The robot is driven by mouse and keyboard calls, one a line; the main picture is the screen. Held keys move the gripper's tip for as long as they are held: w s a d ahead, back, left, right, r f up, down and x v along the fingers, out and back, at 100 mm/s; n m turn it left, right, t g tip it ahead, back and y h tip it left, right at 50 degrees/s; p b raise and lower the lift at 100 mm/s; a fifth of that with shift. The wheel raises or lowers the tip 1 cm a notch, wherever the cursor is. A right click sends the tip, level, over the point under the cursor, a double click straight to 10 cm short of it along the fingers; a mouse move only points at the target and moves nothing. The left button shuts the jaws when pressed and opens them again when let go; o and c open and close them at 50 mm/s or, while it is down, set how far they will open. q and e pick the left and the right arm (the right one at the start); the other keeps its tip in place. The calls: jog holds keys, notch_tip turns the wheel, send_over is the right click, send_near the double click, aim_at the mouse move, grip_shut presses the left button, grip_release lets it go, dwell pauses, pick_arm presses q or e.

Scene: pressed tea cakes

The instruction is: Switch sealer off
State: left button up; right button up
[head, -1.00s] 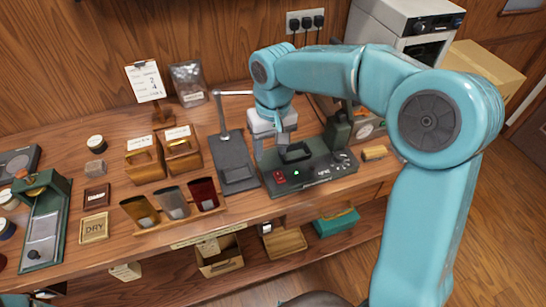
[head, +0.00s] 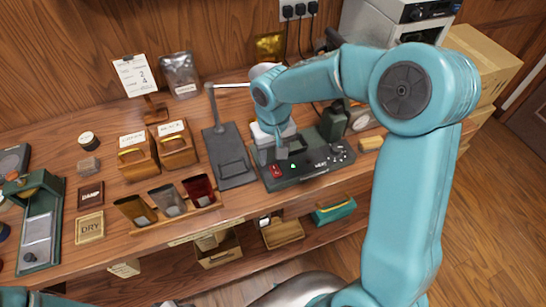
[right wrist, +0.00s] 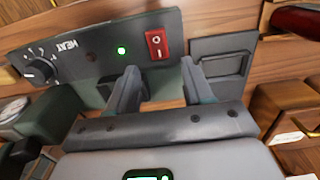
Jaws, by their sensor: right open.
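The sealer (head: 318,168) is a dark grey-green box on the counter, with a red switch (head: 275,171), a lit green light (head: 293,166) and a heat knob (right wrist: 38,70) on its front panel. In the right wrist view the red rocker switch (right wrist: 157,46) is marked O and I. My right gripper (right wrist: 160,73) is open and empty, its two fingers pointing at the panel just short of the switch. In the head view my right gripper (head: 281,153) hangs over the sealer's left end and hides part of its top. I cannot see contact with the switch. My left gripper does not show.
A dark flat stand (head: 232,165) with an upright arm is just left of the sealer.

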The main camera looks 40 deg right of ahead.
aim_at(273, 165)
notch_tip(273, 165, down, 3)
jog(key=shift+f, duration=0.15)
grip_shut()
jog(key=shift+f, duration=0.15)
jog(key=t+b, duration=0.1)
jog(key=b, duration=0.3)
jog(key=t+b, duration=0.2)
jog(key=b, duration=0.3)
jog(key=shift+s+a+h+b, duration=0.1)
jog(key=shift+s+h+b, duration=0.2)
jog(key=shift+h, duration=0.1)
jog(key=shift+r, duration=0.4)
